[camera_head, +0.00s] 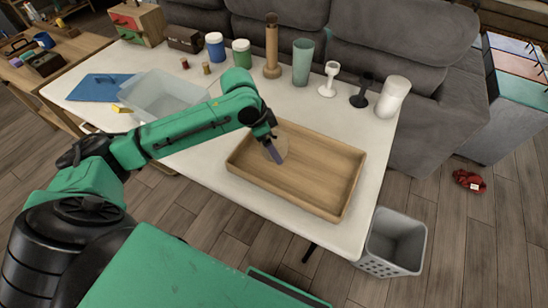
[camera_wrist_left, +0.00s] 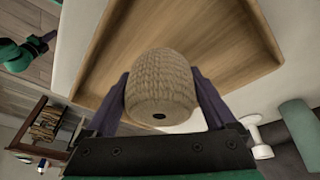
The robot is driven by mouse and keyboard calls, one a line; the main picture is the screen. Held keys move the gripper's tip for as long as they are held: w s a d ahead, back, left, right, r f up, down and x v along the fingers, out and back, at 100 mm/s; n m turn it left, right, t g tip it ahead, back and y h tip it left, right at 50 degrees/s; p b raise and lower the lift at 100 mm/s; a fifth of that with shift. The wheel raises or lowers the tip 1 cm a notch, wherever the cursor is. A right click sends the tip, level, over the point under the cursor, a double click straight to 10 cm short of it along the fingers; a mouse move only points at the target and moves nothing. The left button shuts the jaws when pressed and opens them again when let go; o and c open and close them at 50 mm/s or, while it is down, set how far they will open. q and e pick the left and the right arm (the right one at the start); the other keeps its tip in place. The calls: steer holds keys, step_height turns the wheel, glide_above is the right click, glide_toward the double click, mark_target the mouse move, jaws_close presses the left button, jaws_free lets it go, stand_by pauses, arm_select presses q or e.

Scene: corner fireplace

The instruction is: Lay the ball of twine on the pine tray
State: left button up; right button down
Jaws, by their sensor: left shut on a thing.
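The ball of twine (camera_wrist_left: 160,84) is beige and coiled, with a dark hole in its end. My left gripper (camera_head: 272,150) is shut on it, with one purple finger on each side in the left wrist view (camera_wrist_left: 164,100). In the head view the twine (camera_head: 282,147) shows only partly behind the gripper. It is over the left part of the pine tray (camera_head: 325,172), a shallow wooden tray with raised rims; I cannot tell whether it touches the floor of the tray. Part of my right gripper (camera_wrist_left: 46,38) shows at the left wrist view's edge; its jaws are unclear.
The tray looks otherwise empty, at the white table's (camera_head: 200,160) front right. A clear bin (camera_head: 165,97) and blue board (camera_head: 97,87) lie left. Jars, a teal cup (camera_head: 302,62), goblets and a white cylinder (camera_head: 392,97) line the back. A grey basket (camera_head: 394,243) stands on the floor.

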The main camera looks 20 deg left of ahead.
mark_target(273, 164)
arm_select(q)
step_height(273, 164, down, 6)
steer(key=shift+r, duration=0.15)
steer(key=o, duration=1.1)
steer(key=shift+o, duration=0.2)
steer(key=v, duration=1.2)
steer(key=shift+p, duration=0.3)
steer(key=shift+s, duration=0.1)
